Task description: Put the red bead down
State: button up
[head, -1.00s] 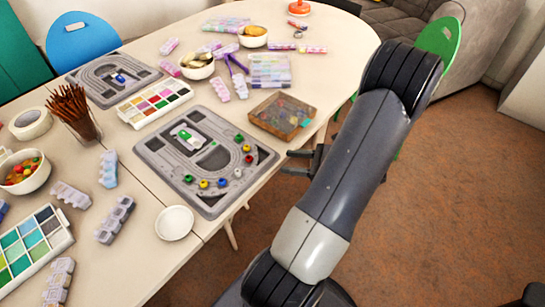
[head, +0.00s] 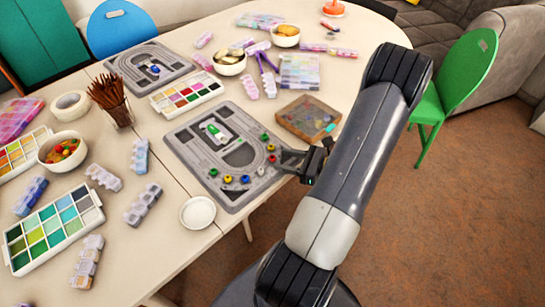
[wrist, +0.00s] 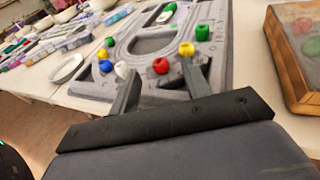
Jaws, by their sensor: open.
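The red bead (head: 272,158) rests on the grey bead board (head: 180,135), at its right edge in a curved row of beads. The red bead also shows in the wrist view (wrist: 161,65). My gripper (head: 283,161) is open, with its fingers toward the bead from the board's right side. In the wrist view my gripper (wrist: 161,69) has its two fingertips apart with the red bead in the gap, at or just beyond the tips. No contact is visible. I cannot tell how far the fingers reach around it.
Close by in the row are a yellow bead (wrist: 186,49) and a white bead (wrist: 122,70). A wooden box (head: 308,118) with a clear top stands beyond my gripper. A white dish (head: 198,212) lies near the table's front edge. A green chair (head: 465,75) stands at the right.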

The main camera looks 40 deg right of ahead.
jog(key=shift+x, duration=1.25)
jog(key=shift+c, duration=0.4)
grip_shut()
notch_tip(320, 180, up, 10)
jog(key=shift+p, duration=0.4)
